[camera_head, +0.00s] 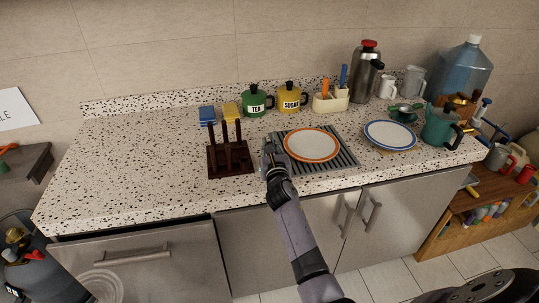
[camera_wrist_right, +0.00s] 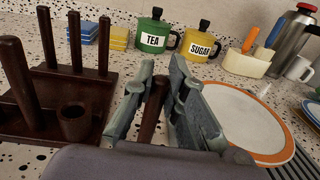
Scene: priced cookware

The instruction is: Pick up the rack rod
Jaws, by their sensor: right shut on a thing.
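A dark brown wooden rack (camera_head: 230,172) stands on the speckled counter, with several upright rods on its base. In the right wrist view the rack (camera_wrist_right: 40,125) is at the left, and an empty round socket (camera_wrist_right: 76,122) shows at its near corner. My right gripper (camera_head: 268,152) is just right of the rack, by the left edge of the striped mat. In the right wrist view its fingers (camera_wrist_right: 160,95) are shut around a dark brown rack rod (camera_wrist_right: 150,108), which is apart from the rack and tilts slightly. The rod's lower end is hidden. My left gripper is not in view.
An orange-rimmed plate (camera_head: 311,145) lies on the striped mat (camera_head: 340,163) right of my gripper. Green TEA (camera_head: 256,102) and yellow SUGAR (camera_head: 290,97) canisters stand behind. A blue-rimmed plate (camera_head: 390,135) and teapot (camera_head: 440,126) are farther right. The counter (camera_head: 130,170) left of the rack is clear.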

